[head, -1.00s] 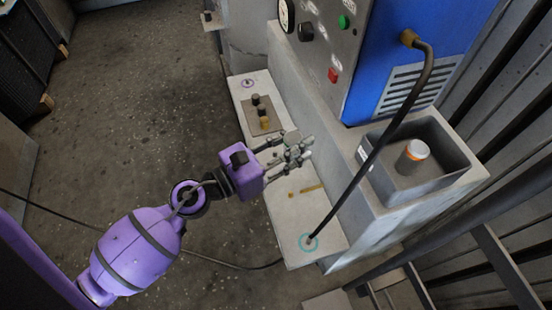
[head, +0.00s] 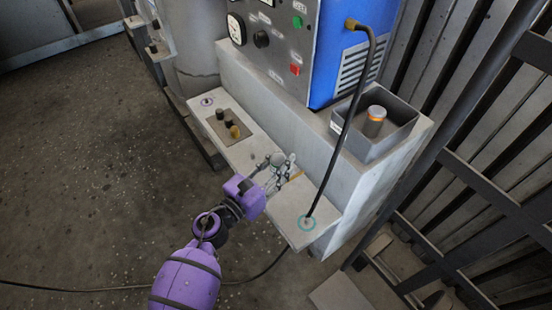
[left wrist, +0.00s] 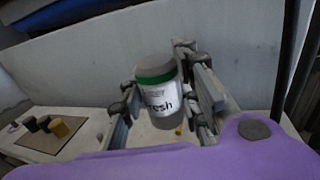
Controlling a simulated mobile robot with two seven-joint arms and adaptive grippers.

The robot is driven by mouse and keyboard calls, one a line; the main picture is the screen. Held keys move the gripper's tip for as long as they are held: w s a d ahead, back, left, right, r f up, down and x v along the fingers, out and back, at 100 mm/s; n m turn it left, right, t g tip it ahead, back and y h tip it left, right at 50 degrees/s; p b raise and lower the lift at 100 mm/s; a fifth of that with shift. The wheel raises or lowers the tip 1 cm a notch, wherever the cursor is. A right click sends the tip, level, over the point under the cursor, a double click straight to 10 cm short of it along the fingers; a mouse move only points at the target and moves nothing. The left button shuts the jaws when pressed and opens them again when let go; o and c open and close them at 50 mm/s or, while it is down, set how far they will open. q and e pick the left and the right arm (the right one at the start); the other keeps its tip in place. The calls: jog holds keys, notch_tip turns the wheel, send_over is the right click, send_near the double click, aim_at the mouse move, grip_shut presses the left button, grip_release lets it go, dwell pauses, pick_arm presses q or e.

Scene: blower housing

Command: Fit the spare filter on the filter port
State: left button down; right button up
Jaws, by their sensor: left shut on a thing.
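The spare filter (left wrist: 157,98), a small pale canister with a green band and a label ending in "resh", is between the fingers of my left gripper (left wrist: 165,105) in the left wrist view. The gripper is shut on it, and it sits slightly tilted. In the head view my left gripper (head: 277,170) is over the pale ledge, and the filter (head: 277,160) shows only as a small grey round shape. I cannot make out the filter port for certain in either view. My right gripper is not in view.
A canister with an orange band (head: 375,116) stands in a grey bin (head: 398,138). A black hose (head: 346,130) runs from the blue housing (head: 340,50) to a teal ring on the ledge (head: 290,222). A brown plate (head: 222,132) bears dark and yellow pegs.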

pick_arm(q)
jog(key=shift+w+f+b, duration=0.1)
jog(key=shift+f+b, duration=0.6)
jog(key=shift+f, duration=0.25)
notch_tip(320, 180, down, 2)
jog(key=shift+f+b, duration=0.25)
jog(key=shift+b, duration=0.85)
jog(key=shift+r, duration=0.15)
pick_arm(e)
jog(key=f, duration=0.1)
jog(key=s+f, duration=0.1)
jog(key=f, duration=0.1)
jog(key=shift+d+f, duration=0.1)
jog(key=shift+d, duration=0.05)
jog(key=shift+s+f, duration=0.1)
pick_arm(q)
jog(key=shift+f+b, duration=0.45)
jog(key=shift+f, duration=0.05)
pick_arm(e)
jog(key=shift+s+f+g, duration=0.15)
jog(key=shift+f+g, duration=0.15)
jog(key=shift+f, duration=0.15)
pick_arm(q)
jog(key=shift+f+b, duration=0.3)
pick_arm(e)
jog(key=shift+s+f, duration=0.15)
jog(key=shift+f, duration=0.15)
